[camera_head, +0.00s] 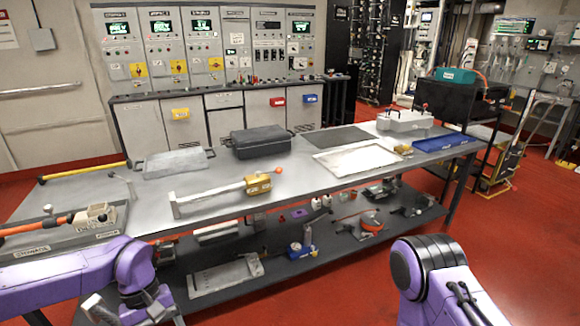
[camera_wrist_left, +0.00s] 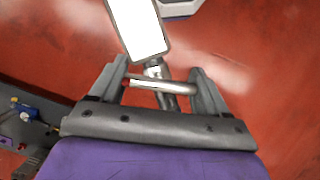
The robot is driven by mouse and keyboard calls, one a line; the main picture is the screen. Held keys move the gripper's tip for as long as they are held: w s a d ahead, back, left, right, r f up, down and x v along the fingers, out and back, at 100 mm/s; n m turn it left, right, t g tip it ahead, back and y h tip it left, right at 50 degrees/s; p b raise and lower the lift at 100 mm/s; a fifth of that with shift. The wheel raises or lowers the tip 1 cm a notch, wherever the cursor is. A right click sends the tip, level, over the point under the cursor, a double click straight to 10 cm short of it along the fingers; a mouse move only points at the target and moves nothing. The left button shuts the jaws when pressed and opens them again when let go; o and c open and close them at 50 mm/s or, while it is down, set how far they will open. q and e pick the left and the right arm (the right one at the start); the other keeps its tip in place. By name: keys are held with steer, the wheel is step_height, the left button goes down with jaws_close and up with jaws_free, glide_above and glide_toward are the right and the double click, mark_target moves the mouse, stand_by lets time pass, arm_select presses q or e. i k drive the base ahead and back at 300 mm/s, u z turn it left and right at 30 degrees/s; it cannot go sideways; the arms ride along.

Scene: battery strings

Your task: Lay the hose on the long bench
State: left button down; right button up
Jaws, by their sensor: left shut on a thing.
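The long bench (camera_head: 300,175) is a grey metal table across the middle of the head view, with a dark lower shelf (camera_head: 330,245). My left gripper (camera_wrist_left: 160,80) is shut on a thin silver bar (camera_wrist_left: 165,87), which spans between its fingers in the left wrist view. A grey neck and a blank white panel (camera_wrist_left: 137,27) show beyond the bar; I cannot tell whether this is part of the hose. My left arm reaches low at the bench's near left. An orange coil (camera_head: 371,221) sits on the lower shelf. My right gripper is not in view.
On the bench top stand a black case (camera_head: 261,141), a blue tray (camera_head: 442,142), a white tray (camera_head: 357,160), a grey mat (camera_head: 334,137) and a yellow-and-steel tool (camera_head: 257,184). A black cart (camera_head: 450,100) stands behind the right end. Red floor (camera_head: 515,260) is open at right.

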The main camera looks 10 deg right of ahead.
mark_target(216, 176)
steer(key=u, duration=0.85)
steer(key=i, duration=0.6)
steer(key=z, duration=0.85)
